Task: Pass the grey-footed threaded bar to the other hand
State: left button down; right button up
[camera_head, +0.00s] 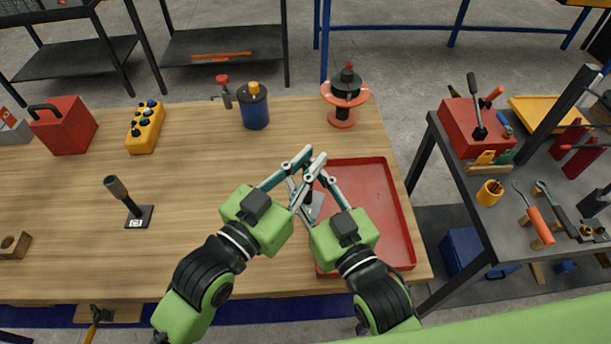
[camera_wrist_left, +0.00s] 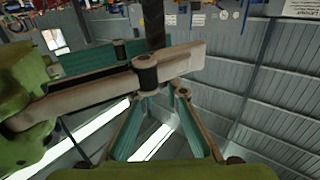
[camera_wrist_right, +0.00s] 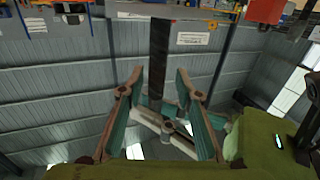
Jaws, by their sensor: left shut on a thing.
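The threaded bar is dark and upright in the left wrist view (camera_wrist_left: 152,24), where it rises from the closed fingertips of my left gripper (camera_head: 309,158). In the head view its grey foot (camera_head: 314,207) shows low between the two grippers, and most of the bar is hidden by fingers. My right gripper (camera_head: 308,180) faces the left one, with fingers crossing close to it. In the right wrist view the bar (camera_wrist_right: 158,58) stands between the right fingers, which are spread with a gap on each side. The left fingers cross behind it there.
A red tray (camera_head: 385,215) lies under and right of the grippers. A dark-handled piece with a square base (camera_head: 138,216) stands on the wooden table at left. A blue can (camera_head: 254,108), an orange spool (camera_head: 342,118) and a yellow button box (camera_head: 145,132) stand at the back.

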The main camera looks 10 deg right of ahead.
pick_arm(q)
jog(key=shift+r, duration=0.1)
pick_arm(e)
grip_shut()
pick_arm(q)
jog(key=c, duration=2)
grip_release()
pick_arm(e)
jog(key=shift+r, duration=0.15)
pick_arm(q)
jog(key=shift+o, duration=0.2)
